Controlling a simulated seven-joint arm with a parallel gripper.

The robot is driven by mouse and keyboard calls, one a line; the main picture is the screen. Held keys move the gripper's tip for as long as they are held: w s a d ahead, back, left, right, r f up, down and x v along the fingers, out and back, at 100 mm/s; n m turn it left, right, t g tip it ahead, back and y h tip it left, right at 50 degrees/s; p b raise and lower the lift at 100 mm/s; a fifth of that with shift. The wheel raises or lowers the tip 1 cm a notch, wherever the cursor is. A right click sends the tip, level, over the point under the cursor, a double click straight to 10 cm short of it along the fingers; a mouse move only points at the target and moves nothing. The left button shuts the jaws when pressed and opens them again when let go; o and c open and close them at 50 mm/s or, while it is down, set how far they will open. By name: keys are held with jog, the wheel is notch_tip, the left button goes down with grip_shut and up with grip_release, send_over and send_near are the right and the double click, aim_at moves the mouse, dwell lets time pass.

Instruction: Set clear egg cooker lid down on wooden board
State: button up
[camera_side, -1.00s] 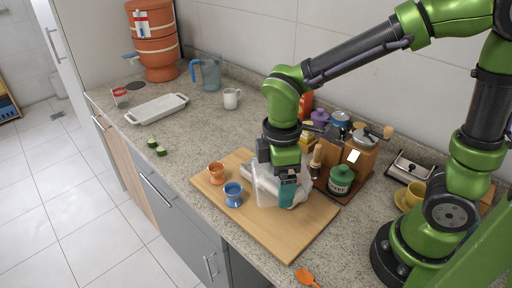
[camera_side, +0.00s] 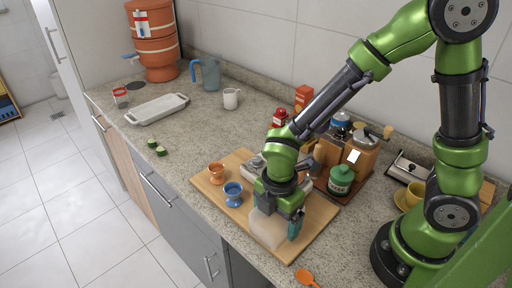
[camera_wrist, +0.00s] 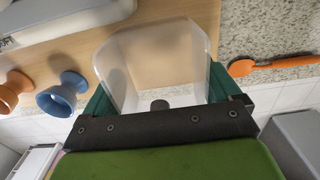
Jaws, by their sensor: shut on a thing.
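The clear egg cooker lid (camera_side: 267,230) is a see-through cup shape, held low over the front right part of the wooden board (camera_side: 308,232). I cannot tell whether it touches the board. My gripper (camera_side: 277,222) is shut on the lid, with one teal finger on each side. In the wrist view the lid (camera_wrist: 118,72) spans between the fingers of my gripper (camera_wrist: 157,95), and the board (camera_wrist: 160,58) shows through it. A white appliance (camera_wrist: 62,18) on the board shows at the top left of the wrist view; my arm mostly hides it in the side view.
An orange egg cup (camera_side: 216,172) and a blue egg cup (camera_side: 233,193) stand on the board's left part. An orange spoon (camera_side: 306,277) lies off its front right corner.

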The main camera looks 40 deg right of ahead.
jog(key=shift+f, duration=0.7)
jog(key=o, duration=0.8)
jog(key=shift+f, duration=0.15)
notch_tip(320, 180, up, 12)
jog(key=shift+r, duration=0.1)
jog(key=s+d+r+m+t, duration=0.1)
jog(key=d+r+m+t, duration=0.1)
jog(key=m, duration=0.5)
jog(key=s+d+r+m+t+y, duration=0.1)
jog(key=d+r+m+t, duration=0.1)
jog(key=d+r+m, duration=0.3)
jog(key=s+d+r+m+t+y, duration=0.1)
jog(key=d+r+m+t, duration=0.2)
jog(key=m, duration=0.7)
jog(key=shift+d+r, duration=0.2)
jog(key=shift+d, duration=0.55)
